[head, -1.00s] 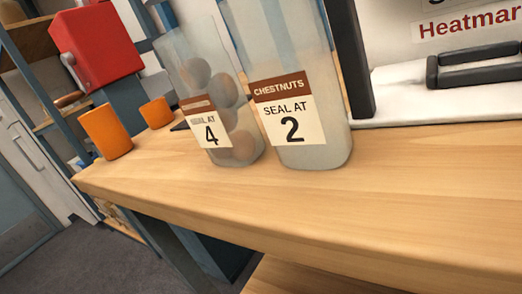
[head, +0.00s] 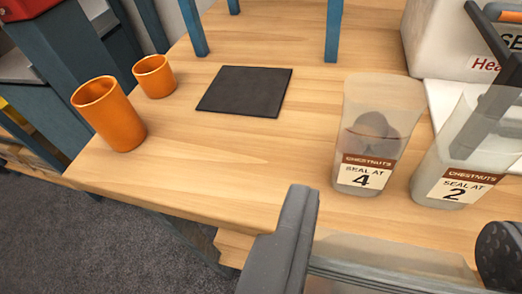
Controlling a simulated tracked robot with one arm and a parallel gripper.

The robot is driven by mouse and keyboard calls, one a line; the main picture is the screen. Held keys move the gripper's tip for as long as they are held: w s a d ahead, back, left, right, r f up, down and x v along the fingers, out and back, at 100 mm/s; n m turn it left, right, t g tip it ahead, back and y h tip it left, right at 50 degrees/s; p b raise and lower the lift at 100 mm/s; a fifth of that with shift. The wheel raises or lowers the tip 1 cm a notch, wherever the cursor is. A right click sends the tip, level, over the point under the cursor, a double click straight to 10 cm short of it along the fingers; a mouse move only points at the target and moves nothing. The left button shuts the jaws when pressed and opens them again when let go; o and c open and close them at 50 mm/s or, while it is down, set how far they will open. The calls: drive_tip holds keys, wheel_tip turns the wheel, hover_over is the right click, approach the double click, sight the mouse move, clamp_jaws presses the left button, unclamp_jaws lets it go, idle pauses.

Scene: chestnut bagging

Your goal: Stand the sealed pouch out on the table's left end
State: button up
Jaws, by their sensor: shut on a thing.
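My gripper (head: 398,225) shows at the bottom right, with a grey finger on each side. It is shut on a translucent pouch (head: 390,255). Only the pouch's upper part shows; its label and contents are out of view. A pouch labelled "Chestnuts, seal at 4" (head: 378,108) stands upright on the table (head: 200,155), beyond the held pouch, with dark chestnuts inside. A pouch labelled "seal at 2" (head: 455,165) stands to its right and looks empty. The table's left end is in view.
Two orange cups (head: 108,115) (head: 154,77) stand near the left edge. A dark flat mat (head: 244,91) lies beside them, near blue legs (head: 334,30). A white sealer with a dark handle (head: 445,45) is at the upper right. Bare wood lies between cups and pouches.

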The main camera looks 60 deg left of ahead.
drive_tip(key=shift+s+a+r, duration=0.15)
drive_tip(key=shift+a+r, duration=0.05)
drive_tip(key=shift+a, duration=0.2)
drive_tip(key=w+a+f, duration=0.2)
drive_tip(key=w+a, duration=0.2)
drive_tip(key=a, duration=0.2)
drive_tip(key=w+a+f+b, duration=0.1)
drive_tip(key=w+a+f, duration=0.2)
drive_tip(key=a, duration=0.4)
drive_tip(key=shift+w+b, duration=0.3)
drive_tip(key=shift+w, duration=0.4)
drive_tip(key=shift+f, duration=0.15)
drive_tip(key=o, duration=1.3)
drive_tip(key=p+v, duration=0.1)
drive_tip(key=v, duration=1.1)
